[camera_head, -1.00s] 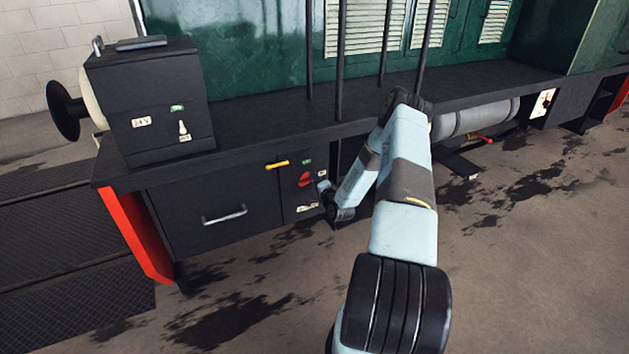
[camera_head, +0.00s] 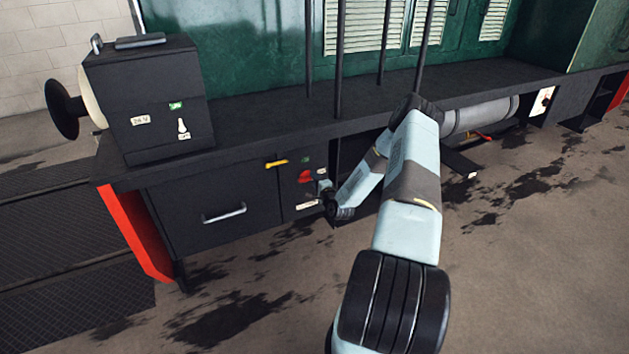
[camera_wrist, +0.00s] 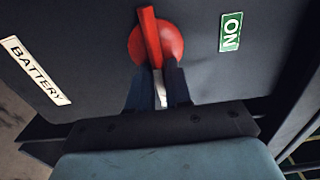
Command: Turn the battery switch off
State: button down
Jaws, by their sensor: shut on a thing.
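The battery switch is a round red knob with a raised bar (camera_wrist: 148,38), on the dark panel in the wrist view. It also shows in the head view (camera_head: 305,176), on the box front under the running board. My gripper (camera_wrist: 157,75) is shut on the near end of the red bar, one dark finger on each side. It also shows in the head view (camera_head: 321,184), just right of the knob. In the wrist view the bar runs nearly up and down, between a white BATTERY label (camera_wrist: 35,70) and a green ON label (camera_wrist: 231,31). A white patch shows between the fingers.
A yellow handle (camera_head: 277,163) sticks out left of the switch. A drawer-like front with a metal handle (camera_head: 224,214) is further left. Thin black uprights (camera_head: 340,60) rise by the running board (camera_head: 250,135). The floor in front is open.

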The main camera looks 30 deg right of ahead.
jog(key=c, duration=1.4)
grip_release()
jog(key=shift+s+d+f, duration=0.15)
jog(key=shift+d+f, duration=0.1)
jog(key=shift+o, duration=1.3)
jog(key=shift+a+r, duration=0.1)
jog(key=s, duration=1.3)
jog(key=shift+s, duration=0.3)
